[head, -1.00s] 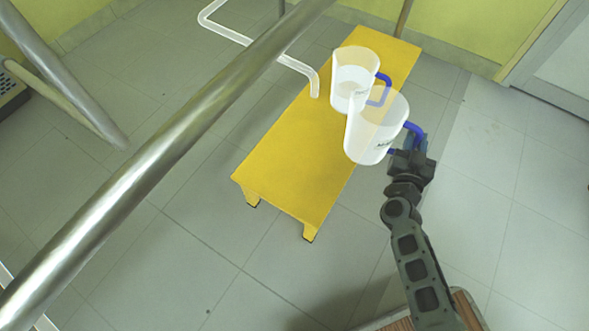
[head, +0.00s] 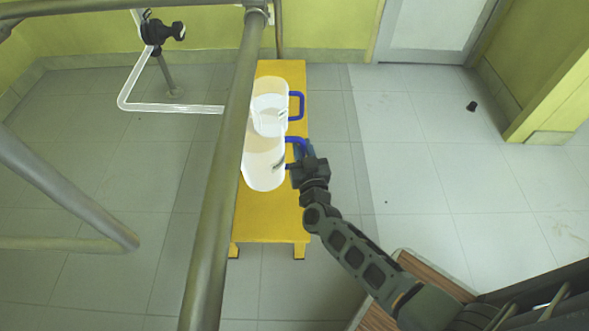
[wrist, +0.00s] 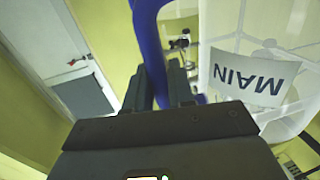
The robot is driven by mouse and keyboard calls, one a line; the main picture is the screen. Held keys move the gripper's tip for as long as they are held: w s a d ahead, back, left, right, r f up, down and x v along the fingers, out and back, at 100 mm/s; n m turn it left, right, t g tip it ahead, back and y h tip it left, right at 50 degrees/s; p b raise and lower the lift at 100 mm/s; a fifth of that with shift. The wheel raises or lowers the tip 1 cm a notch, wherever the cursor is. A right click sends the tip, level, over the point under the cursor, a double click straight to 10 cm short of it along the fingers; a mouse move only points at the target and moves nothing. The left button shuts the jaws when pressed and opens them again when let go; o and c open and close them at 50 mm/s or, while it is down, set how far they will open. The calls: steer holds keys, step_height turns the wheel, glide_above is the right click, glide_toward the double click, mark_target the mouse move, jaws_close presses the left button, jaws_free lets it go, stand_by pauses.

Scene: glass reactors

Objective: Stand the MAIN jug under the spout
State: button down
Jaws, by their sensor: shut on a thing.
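The MAIN jug (head: 263,168) is a translucent white jug with a blue handle (head: 297,142). My gripper (head: 304,163) is shut on that handle from the right. In the wrist view the handle (wrist: 150,40) passes between the fingers (wrist: 165,88), and the MAIN label (wrist: 248,80) reads upside down. The jug appears over the yellow bench (head: 272,222); I cannot tell whether it touches it. The clear spout tube (head: 170,107) comes in from the left towards the bench, beyond the jug; its end is hidden behind a metal rail.
A second similar jug (head: 268,105) with a blue handle stands on the bench just behind the MAIN jug, overlapping it in view. The metal rail (head: 226,170) crosses in front of the bench's left side. A black valve (head: 160,32) sits on the tube.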

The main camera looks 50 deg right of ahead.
step_height(320, 180, down, 7)
steer(key=b, duration=0.3)
steer(key=shift+d+b, duration=0.1)
steer(key=shift+b, duration=0.25)
steer(key=shift+f, duration=0.1)
steer(key=shift+f, duration=0.15)
steer(key=c, duration=1)
jaws_free()
steer(key=shift+o, duration=0.2)
steer(key=shift+s+r, duration=0.1)
steer(key=shift+r, duration=0.15)
steer(key=p+v, duration=0.3)
steer(key=v, duration=0.9)
